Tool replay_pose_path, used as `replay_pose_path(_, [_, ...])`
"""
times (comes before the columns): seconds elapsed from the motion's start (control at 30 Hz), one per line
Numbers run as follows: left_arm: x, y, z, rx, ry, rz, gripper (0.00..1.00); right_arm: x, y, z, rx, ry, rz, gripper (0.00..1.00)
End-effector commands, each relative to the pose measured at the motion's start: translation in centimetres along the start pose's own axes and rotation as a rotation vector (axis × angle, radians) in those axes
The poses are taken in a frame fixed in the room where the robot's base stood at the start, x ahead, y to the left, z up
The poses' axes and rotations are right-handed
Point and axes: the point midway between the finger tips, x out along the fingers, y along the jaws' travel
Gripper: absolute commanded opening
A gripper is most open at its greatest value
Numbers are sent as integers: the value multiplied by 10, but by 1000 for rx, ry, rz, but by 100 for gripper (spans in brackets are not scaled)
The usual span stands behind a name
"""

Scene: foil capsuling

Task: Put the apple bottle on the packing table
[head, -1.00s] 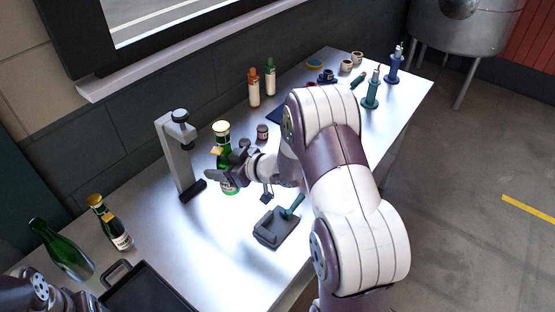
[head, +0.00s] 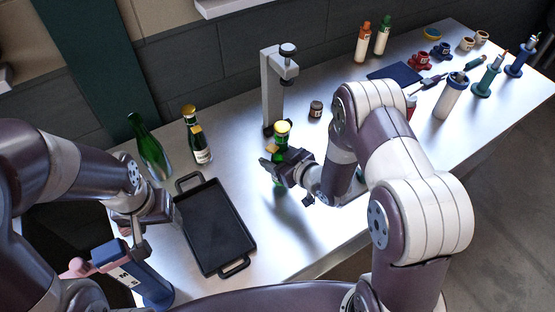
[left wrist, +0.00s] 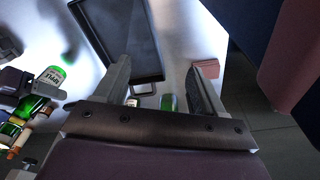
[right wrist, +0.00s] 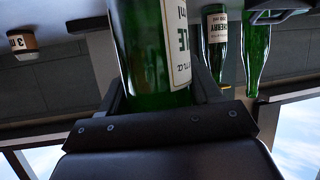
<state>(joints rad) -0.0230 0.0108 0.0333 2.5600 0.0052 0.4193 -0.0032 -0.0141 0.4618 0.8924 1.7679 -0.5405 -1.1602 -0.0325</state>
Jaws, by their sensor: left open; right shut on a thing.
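The apple bottle (head: 282,132) is green with a gold top and a pale label. My right gripper (head: 276,172) is shut on it and holds it roughly upright by the body, in front of the grey stand. I cannot tell if its base touches the table. It fills the middle of the right wrist view (right wrist: 150,50), and its label shows in the left wrist view (left wrist: 50,75). My left gripper (left wrist: 165,78) is open and empty, left of the black tray in the head view. The steel table (head: 330,215) lies below; I cannot pick out a separate packing table.
The black tray (head: 215,230) lies at the front left. Behind it are a cherry bottle (head: 199,150) and a plain green bottle (head: 150,150). A grey clamp stand (head: 270,90) and small jar (head: 316,109) stand behind the held bottle. A blue lettered object (head: 140,278) is under my left arm.

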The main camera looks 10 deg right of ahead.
Motion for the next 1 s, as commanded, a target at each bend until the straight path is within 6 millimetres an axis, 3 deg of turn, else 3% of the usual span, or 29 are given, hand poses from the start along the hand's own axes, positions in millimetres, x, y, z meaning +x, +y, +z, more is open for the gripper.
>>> replay_pose_path(0.13, [-3, 0, 0, 0, 0, 0, 69, 8, -1, 21, 1, 0, 0, 13])
replay_pose_path(0.5, [1, 0, 0, 0, 0, 0, 69, 11, 0, 27, 0, 2, 0, 13])
replay_pose_path(0.53, [1, 0, 0, 0, 0, 0, 69, 11, -1, 28, 1, 0, -1, 66])
replay_pose_path(0.6, [0, 0, 0, 0, 0, 0, 69, 11, -1, 27, 1, -1, -1, 89])
replay_pose_path(1.0, [-2, 0, 0, 0, 0, 0, 69, 5, 0, 24, 1, -1, 1, 89])
